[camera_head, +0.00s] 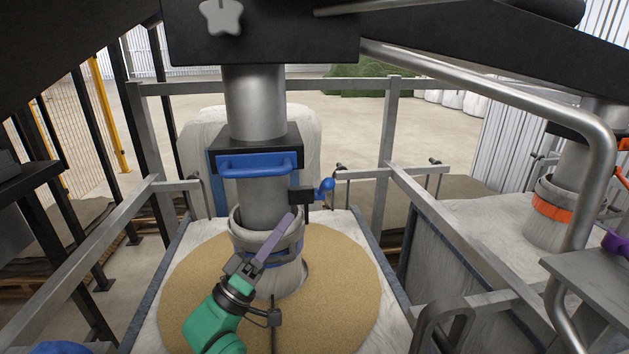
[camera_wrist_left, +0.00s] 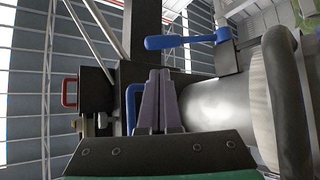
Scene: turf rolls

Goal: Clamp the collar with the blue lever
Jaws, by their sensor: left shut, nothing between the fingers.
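The grey collar (camera_head: 238,222) rings the steel spout (camera_head: 262,205) above the bag of tan grains. The blue lever (camera_head: 325,186) sits on a dark bracket just right of the spout. It also shows in the left wrist view (camera_wrist_left: 180,41), lying nearly level beyond the fingers. My left gripper (camera_head: 289,220) is shut and empty, its purple-grey fingers pointing up and right in front of the collar, hiding part of it. The shut fingertips show in the left wrist view (camera_wrist_left: 158,76), apart from the lever in that picture.
A blue bar handle (camera_head: 255,164) crosses the front of the spout above the collar. Grey frame rails (camera_head: 440,218) flank the bag. A second spout with an orange band (camera_head: 552,207) stands at right. Open floor lies behind.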

